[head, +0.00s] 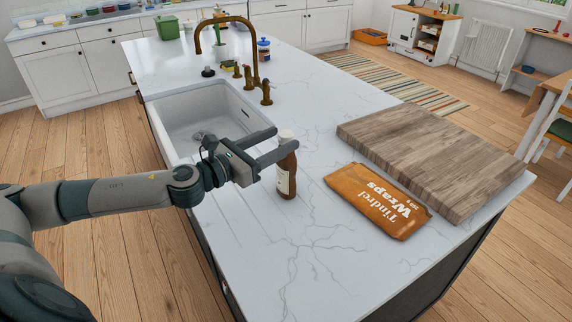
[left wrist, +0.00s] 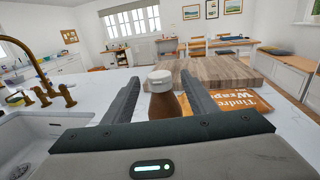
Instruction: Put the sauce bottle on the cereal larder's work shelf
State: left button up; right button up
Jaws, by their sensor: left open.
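The sauce bottle (head: 287,172), brown with a white cap and a pale label, stands upright on the white marble worktop, right of the sink. My left gripper (head: 276,142) is open at the bottle's upper part, with one finger on each side of it. The left wrist view shows the bottle (left wrist: 161,92) between the two fingers (left wrist: 158,101), its white cap above them. I cannot tell whether either finger touches it. A white cabinet (head: 403,27) with an open shelf of small items stands far back right; I cannot tell whether it is the cereal larder. My right gripper is not in view.
An orange wraps packet (head: 372,203) lies right of the bottle, beside a thick wooden board (head: 440,155). The sink (head: 190,125) and brass tap (head: 252,50) are on the left. A blue-lidded jar (head: 263,50) stands behind the tap. The front worktop is clear.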

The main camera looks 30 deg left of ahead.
aim_at(292, 133)
pick_arm(q)
jog(key=shift+x, duration=0.8)
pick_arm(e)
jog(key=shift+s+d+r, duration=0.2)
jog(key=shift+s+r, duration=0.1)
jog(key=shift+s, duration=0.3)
pick_arm(q)
jog(key=shift+w+d+r+p, duration=0.15)
jog(key=shift+w+d+p, duration=0.05)
jog(key=shift+w+p, duration=0.4)
jog(key=p+x, duration=0.1)
jog(key=x, duration=0.1)
jog(key=shift+w+d+p, duration=0.1)
jog(key=shift+w+p, duration=0.2)
jog(key=shift+p, duration=0.1)
jog(key=shift+w+d+f, duration=0.25)
jog(key=shift+w+f, duration=0.05)
jog(key=shift+w, duration=0.3)
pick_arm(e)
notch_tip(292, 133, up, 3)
pick_arm(q)
jog(key=shift+r, duration=0.1)
grip_shut()
